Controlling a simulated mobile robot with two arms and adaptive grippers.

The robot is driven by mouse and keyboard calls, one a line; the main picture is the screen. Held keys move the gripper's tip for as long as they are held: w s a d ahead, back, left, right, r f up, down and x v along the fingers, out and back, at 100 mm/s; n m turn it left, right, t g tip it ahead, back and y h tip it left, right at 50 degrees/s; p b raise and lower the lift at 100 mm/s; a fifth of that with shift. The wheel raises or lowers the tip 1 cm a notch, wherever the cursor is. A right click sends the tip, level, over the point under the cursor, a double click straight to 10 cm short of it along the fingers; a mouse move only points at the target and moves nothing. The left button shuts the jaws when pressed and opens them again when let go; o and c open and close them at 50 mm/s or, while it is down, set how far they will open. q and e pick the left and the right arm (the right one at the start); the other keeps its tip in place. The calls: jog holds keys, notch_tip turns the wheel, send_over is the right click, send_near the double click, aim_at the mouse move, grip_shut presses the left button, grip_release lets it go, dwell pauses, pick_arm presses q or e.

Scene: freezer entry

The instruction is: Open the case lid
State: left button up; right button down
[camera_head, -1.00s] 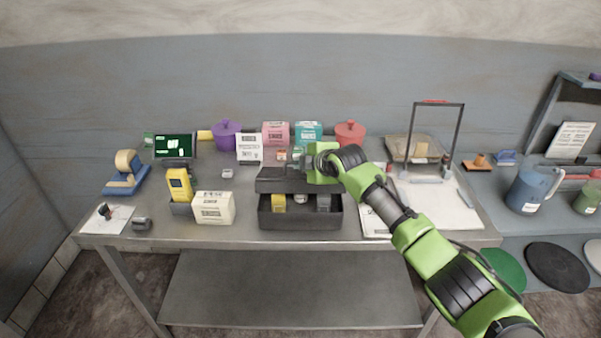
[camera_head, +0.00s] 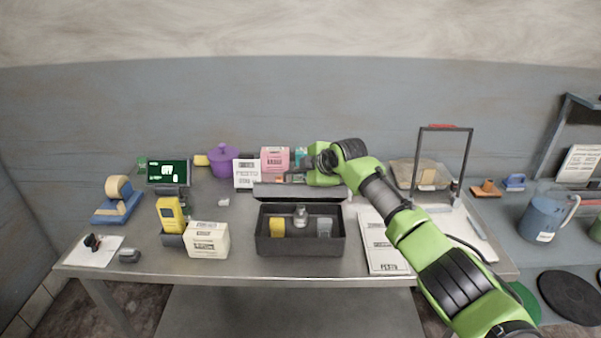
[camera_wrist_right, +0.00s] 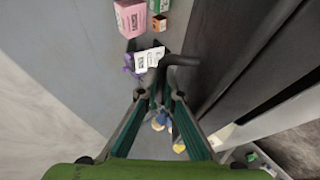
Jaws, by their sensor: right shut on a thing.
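The dark grey case (camera_head: 262,244) stands at the front middle of the table. Its lid (camera_head: 300,191) is raised at the back edge, and the inside is open to view. A yellow item (camera_head: 277,227), a small clear-grey jar (camera_head: 301,217) and a grey item (camera_head: 324,227) sit inside. My right gripper (camera_head: 300,178) is behind the top of the lid, its fingers small and partly hidden. In the right wrist view, its fingertips (camera_wrist_right: 158,92) close at a dark bent handle (camera_wrist_right: 182,60) beside the dark lid (camera_wrist_right: 230,45). My left gripper is out of view.
Behind the lid stand a white label card (camera_head: 246,173), a pink box (camera_head: 274,159) and a purple pot (camera_head: 224,161). A cream box (camera_head: 207,241) is left of the case, papers (camera_head: 383,245) right of it.

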jog(key=shift+r, duration=0.15)
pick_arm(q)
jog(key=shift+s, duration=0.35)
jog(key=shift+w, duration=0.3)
pick_arm(e)
jog(key=shift+w, duration=0.1)
jog(key=c, duration=2.5)
grip_release()
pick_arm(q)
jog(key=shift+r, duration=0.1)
pick_arm(e)
jog(key=shift+r, duration=0.15)
